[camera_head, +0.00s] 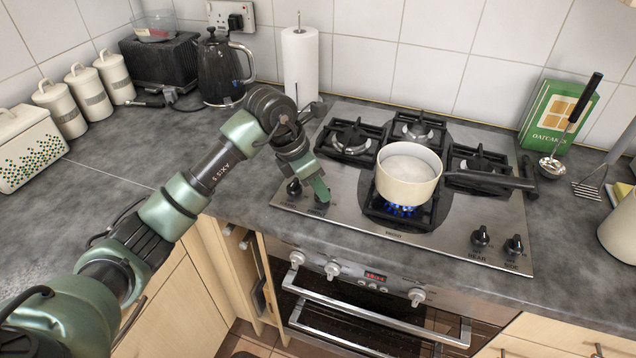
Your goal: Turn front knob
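The steel gas hob (350,215) has black knobs on its front corners. At the left corner one knob (293,187) shows clear. Beside it, to the right, a second dark knob (321,203) is mostly hidden by my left gripper (320,191), whose tip points down at it. I cannot tell whether they touch, or whether the fingers are open or shut. At the right corner are two more knobs, one (480,237) by a REAR label and one (514,246) further right. Blue flame (400,210) burns on the front burner. My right gripper is not in view.
A cream saucepan (408,178) sits over the flame, its dark handle (490,180) pointing right. A paper towel roll (300,65) and a black kettle (219,72) stand behind my arm. Oven knobs (332,270) are below the counter edge. The left worktop is clear near the front.

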